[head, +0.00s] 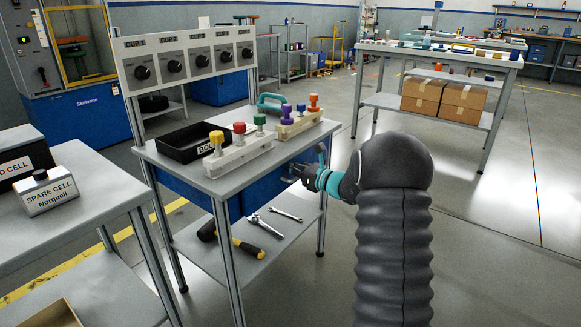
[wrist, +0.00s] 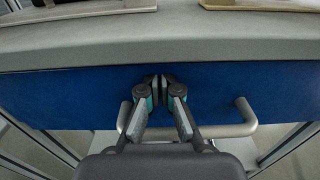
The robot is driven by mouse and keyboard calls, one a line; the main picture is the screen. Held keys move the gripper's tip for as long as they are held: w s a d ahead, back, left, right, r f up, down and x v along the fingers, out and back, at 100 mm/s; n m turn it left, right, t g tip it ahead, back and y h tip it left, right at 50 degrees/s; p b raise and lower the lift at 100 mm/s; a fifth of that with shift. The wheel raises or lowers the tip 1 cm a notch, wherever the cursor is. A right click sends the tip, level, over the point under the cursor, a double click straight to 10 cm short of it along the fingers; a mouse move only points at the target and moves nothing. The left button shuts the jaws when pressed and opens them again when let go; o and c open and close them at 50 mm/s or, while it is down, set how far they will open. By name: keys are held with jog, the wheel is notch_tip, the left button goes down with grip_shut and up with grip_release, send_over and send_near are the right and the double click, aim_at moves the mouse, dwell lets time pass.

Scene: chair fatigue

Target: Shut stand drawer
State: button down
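The stand (head: 165,157) is a grey table with a row of dials at its back. Its blue drawer (head: 262,192) sits under the top. In the wrist view the blue drawer front (wrist: 65,100) spans the picture below the top's edge, with a grey bar handle (wrist: 243,128). My gripper (wrist: 162,82) points at the drawer front, its fingertips together with nothing seen between them. The fingers lie across the handle's span and hide part of it. I cannot tell whether the tips touch the front. In the head view my gripper (head: 293,172) is beside the drawer, partly hidden.
The stand's top holds a black box (head: 185,148) and racks of coloured-knob pieces (head: 240,152). Its lower shelf (head: 255,257) holds a hammer and wrenches. A side table with a spare cell box (head: 48,192) stands at left. The floor to the right is clear.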

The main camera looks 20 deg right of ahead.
jog(key=v, duration=1.4)
jog(key=s+a+f+n+g+h, duration=0.1)
jog(key=s+a+f+n+g, duration=0.5)
jog(key=s+f+n+g, duration=0.3)
jog(key=s+a+r+n+g+h, duration=0.1)
jog(key=s+a+n+g+h, duration=0.15)
jog(key=s+n, duration=0.4)
jog(key=s+a+n+g+h, duration=0.1)
jog(key=s+a+n+h, duration=0.2)
jog(key=s, duration=0.6)
jog(key=s+a+r+n+t+h, duration=0.1)
jog(key=s+a+r+n+h, duration=0.1)
jog(key=s+r+n, duration=0.3)
jog(key=s+a+r+n+t+h, duration=0.2)
jog(key=s+a+r+n, duration=0.1)
jog(key=s+r+n, duration=0.2)
jog(key=shift+s+a+r, duration=0.35)
jog(key=shift+s+r, duration=0.1)
jog(key=shift+s, duration=0.75)
jog(key=shift+t, duration=0.25)
